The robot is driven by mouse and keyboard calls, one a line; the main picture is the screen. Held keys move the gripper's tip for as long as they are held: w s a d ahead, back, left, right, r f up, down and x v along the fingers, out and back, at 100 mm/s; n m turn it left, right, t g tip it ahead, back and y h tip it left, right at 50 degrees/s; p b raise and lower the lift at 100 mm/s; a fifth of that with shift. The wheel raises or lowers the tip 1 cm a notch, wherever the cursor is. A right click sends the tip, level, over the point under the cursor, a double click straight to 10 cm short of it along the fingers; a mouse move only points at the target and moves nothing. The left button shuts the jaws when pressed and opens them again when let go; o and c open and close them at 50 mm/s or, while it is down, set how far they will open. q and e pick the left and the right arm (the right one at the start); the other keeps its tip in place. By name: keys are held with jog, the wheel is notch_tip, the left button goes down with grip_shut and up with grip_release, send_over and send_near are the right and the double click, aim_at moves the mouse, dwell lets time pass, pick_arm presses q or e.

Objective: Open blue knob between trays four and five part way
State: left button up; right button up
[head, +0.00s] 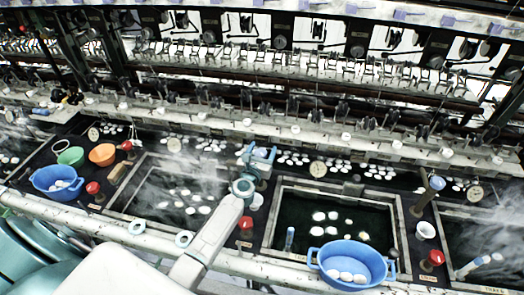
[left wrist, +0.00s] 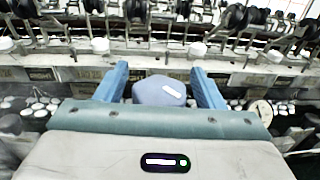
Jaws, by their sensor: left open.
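A blue knob (head: 262,152) stands on the dark divider between the left and middle basins. In the left wrist view the knob (left wrist: 158,91) has a white mark and sits between my two blue fingers. My left gripper (head: 256,157) is open around the knob, with a gap visible on both sides in the wrist view (left wrist: 160,84). A second blue knob (head: 437,182) stands on the divider right of the middle basin. The basin labels are too small to read surely. My right gripper is not in view.
A blue tub (head: 347,281) with white cocoons sits at the front of the middle basin (head: 284,222). Another blue tub (head: 45,190), a green bowl (head: 70,157) and an orange bowl (head: 102,160) are left. Red knobs (head: 245,223) and gauges (head: 318,169) stand near. Steam drifts over the basins.

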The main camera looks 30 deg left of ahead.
pick_arm(q)
jog(key=s+d, duration=0.2)
jog(key=s, duration=0.8)
jog(key=shift+s, duration=0.35)
jog(key=shift+a, duration=0.1)
dwell(1.5)
